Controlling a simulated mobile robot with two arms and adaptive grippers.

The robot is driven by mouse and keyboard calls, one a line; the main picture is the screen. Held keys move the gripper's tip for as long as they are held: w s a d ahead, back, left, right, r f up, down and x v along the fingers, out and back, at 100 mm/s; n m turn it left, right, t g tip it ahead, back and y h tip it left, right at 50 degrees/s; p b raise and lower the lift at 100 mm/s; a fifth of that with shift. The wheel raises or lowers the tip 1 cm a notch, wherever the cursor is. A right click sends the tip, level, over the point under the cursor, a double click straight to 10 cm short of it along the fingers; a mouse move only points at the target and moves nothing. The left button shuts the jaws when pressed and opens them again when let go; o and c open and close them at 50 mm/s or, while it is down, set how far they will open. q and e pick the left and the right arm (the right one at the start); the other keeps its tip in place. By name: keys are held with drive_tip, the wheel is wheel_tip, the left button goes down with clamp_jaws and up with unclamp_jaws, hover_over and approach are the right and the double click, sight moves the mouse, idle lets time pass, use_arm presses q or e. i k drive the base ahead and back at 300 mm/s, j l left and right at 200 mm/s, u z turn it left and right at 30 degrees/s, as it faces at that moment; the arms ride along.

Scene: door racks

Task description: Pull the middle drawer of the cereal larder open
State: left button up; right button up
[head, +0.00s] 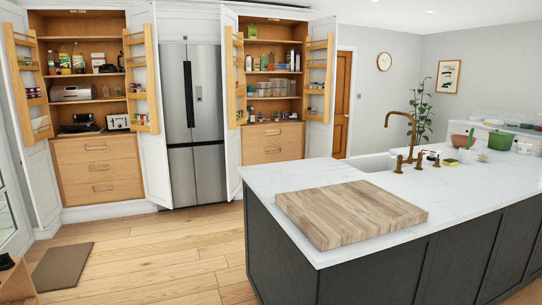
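Two open wooden larders stand against the far wall in the head view. I cannot tell which is the cereal larder. The left larder (97,87) has three stacked shut drawers; its middle drawer (120,169) has a wooden handle (101,167). The right larder (272,101) also has shut drawers, with an upper handle (273,134) and another below it (273,151); its lower part is partly hidden by the island. Neither of my grippers is in view.
A steel fridge (194,110) stands between the larders, whose doors stand open with racks. The marble-topped island (300,172) with a wooden board (350,208) fills the right foreground. A dark mat (63,266) lies at left. Wooden floor (160,250) is clear ahead.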

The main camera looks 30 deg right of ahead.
sight(290, 151)
drive_tip(key=i+z, duration=0.1)
drive_tip(key=i, duration=0.9)
drive_tip(key=i+z, duration=0.1)
drive_tip(key=i, duration=0.9)
drive_tip(key=i+z, duration=0.1)
drive_tip(key=i, duration=0.9)
drive_tip(key=i+j+z, duration=0.1)
drive_tip(key=i, duration=2.2)
drive_tip(key=i+l+z, duration=0.1)
drive_tip(key=i+z, duration=0.4)
drive_tip(key=i+j+z, duration=0.1)
drive_tip(key=i+z, duration=0.35)
drive_tip(key=i, duration=0.15)
drive_tip(key=i+j+z, duration=0.3)
drive_tip(key=i+z, duration=0.2)
drive_tip(key=i+l+z, duration=0.1)
drive_tip(key=i+z, duration=0.7)
drive_tip(key=i, duration=0.15)
drive_tip(key=i+l+u, duration=0.15)
drive_tip(key=i+u, duration=0.2)
drive_tip(key=i+l+u, duration=0.35)
drive_tip(key=i+j, duration=0.1)
